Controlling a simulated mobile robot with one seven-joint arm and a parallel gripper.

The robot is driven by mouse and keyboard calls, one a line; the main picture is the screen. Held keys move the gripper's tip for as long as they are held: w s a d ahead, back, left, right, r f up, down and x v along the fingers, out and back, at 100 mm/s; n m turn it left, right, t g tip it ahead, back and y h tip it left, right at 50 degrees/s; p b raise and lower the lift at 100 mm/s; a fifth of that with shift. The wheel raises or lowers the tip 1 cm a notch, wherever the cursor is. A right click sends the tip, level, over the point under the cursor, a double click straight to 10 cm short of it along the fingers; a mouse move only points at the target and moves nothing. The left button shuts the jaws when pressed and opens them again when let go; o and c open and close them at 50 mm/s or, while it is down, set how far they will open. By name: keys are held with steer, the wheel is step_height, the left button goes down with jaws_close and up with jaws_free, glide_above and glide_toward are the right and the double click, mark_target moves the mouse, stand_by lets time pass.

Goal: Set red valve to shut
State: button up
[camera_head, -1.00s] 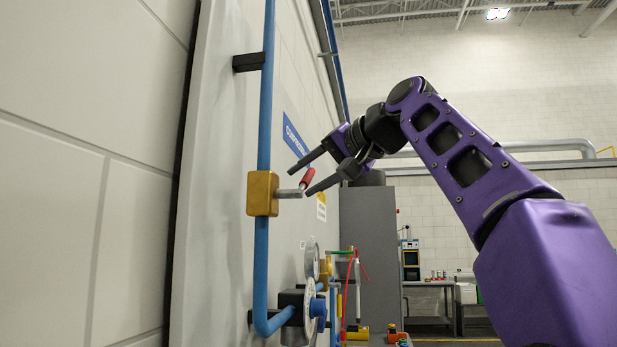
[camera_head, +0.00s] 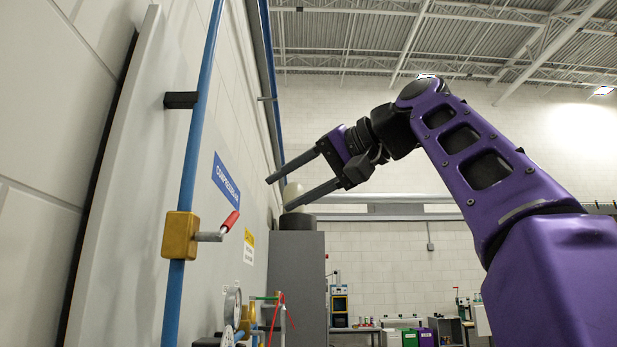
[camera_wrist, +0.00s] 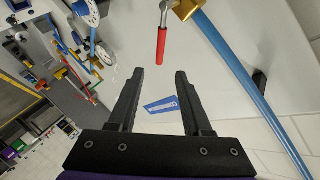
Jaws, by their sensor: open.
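The red valve handle (camera_head: 230,221) sticks out on a grey stem from a yellow valve body (camera_head: 180,236) on a blue vertical pipe. The handle tilts up and to the right in the head view. In the wrist view the red handle (camera_wrist: 161,46) is beyond the fingertips, near the top middle, with the yellow body (camera_wrist: 186,9) at the top edge. My gripper (camera_head: 277,194) is open and empty, above and to the right of the handle, apart from it. Both fingers also show in the wrist view (camera_wrist: 160,74), with nothing between them.
The blue pipe (camera_head: 200,130) runs up a pale panel, held by a black bracket (camera_head: 181,100). A blue sign (camera_head: 226,181) is on the panel. Gauges and hoses (camera_head: 232,305) sit lower down. A grey cabinet (camera_head: 297,285) stands behind. The space around my gripper is clear.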

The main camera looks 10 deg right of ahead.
steer(key=v, duration=0.3)
steer(key=shift+s+d+r, duration=0.1)
steer(key=shift+s+d, duration=0.1)
steer(key=shift+s, duration=0.05)
